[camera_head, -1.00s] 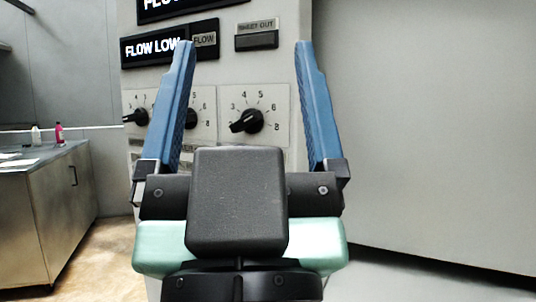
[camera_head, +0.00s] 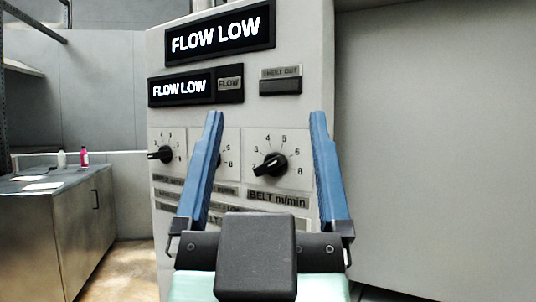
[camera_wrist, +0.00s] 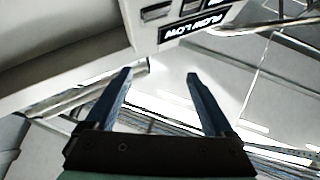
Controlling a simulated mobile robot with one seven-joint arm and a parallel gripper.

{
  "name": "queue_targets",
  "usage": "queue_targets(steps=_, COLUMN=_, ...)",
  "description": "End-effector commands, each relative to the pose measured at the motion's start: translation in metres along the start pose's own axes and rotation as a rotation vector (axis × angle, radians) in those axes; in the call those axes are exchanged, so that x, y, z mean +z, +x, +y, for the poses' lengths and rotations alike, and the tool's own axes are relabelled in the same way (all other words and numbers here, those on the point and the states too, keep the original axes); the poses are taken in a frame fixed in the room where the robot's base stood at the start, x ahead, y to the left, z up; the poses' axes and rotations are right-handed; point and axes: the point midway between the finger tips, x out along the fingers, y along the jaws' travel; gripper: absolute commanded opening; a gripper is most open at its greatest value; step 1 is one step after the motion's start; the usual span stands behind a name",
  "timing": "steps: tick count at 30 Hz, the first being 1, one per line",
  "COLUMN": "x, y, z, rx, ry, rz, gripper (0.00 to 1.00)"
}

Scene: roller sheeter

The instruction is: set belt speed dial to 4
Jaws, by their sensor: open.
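The belt speed dial (camera_head: 275,163) is a black knob on a white scale plate, with the label BELT m/min (camera_head: 278,199) below it. Its pointer end points to the lower left, below the 3 mark and away from the 4 at the top left of the scale. My gripper (camera_head: 266,116) is open and empty, with blue fingers. In the head view the dial shows between the two fingers, and no contact is visible. In the wrist view my gripper (camera_wrist: 158,76) is also open, and the dial cannot be made out.
A second black dial (camera_head: 162,154) is at the panel's left; another between them is mostly hidden by my left finger. FLOW LOW displays (camera_head: 219,33) and a SHEET OUT slot (camera_head: 280,87) sit above. A steel counter (camera_head: 60,190) stands at left.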

Motion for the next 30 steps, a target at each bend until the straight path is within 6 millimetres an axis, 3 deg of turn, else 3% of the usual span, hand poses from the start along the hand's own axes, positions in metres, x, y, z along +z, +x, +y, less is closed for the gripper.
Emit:
queue_targets(steps=1, x=0.001, y=0.017, z=-0.004, rx=0.006, ry=-0.006, rz=-0.05, gripper=0.88)
queue_targets(steps=6, x=0.037, y=0.044, z=-0.017, rx=0.048, ry=-0.055, rz=-0.253, gripper=0.88)
queue_targets(steps=12, x=0.074, y=0.054, z=-0.031, rx=0.104, ry=-0.141, rz=-0.472, gripper=0.88)
queue_targets(steps=17, x=0.092, y=0.05, z=-0.042, rx=0.148, ry=-0.23, rz=-0.618, gripper=0.88)
queue_targets(steps=23, x=0.096, y=0.037, z=-0.053, rx=0.2, ry=-0.366, rz=-0.754, gripper=0.88)
queue_targets(steps=30, x=0.076, y=0.018, z=-0.065, rx=0.251, ry=-0.547, rz=-0.837, gripper=0.88)
